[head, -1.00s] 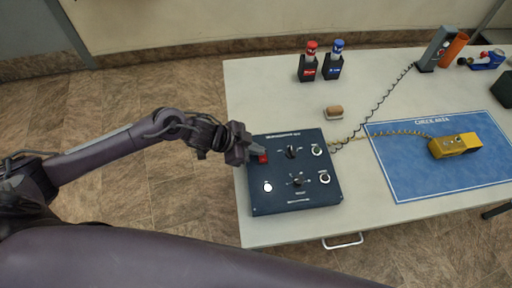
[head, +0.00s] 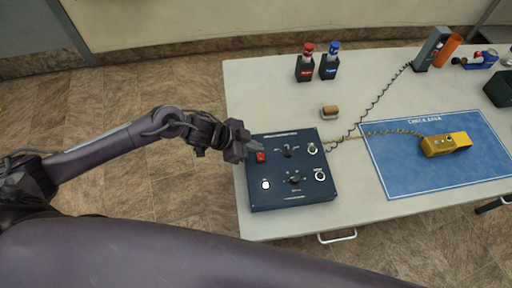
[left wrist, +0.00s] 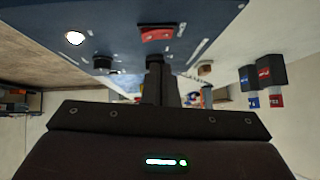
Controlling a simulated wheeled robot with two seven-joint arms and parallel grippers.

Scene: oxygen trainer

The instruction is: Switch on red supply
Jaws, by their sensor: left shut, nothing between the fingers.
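The dark blue control box (head: 292,200) stands at the left end of the table. A red rocker switch (head: 260,156) is on its upper left; it also shows in the left wrist view (left wrist: 157,34). A round white indicator (head: 265,184) below the switch looks bright. My left gripper (head: 247,141) is shut and empty, just above and left of the switch, apparently clear of it. Its closed fingers show in the left wrist view (left wrist: 158,82). I cannot tell the switch's exact position. My right gripper is not in view.
The box also has dark knobs (head: 294,178) and round sockets (head: 319,175). Red (head: 305,66) and blue (head: 329,64) bottle-like holders stand behind. A yellow device (head: 446,144) lies on the blue mat (head: 400,182), with a coiled cord. A small brown block (head: 330,112) lies behind the box.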

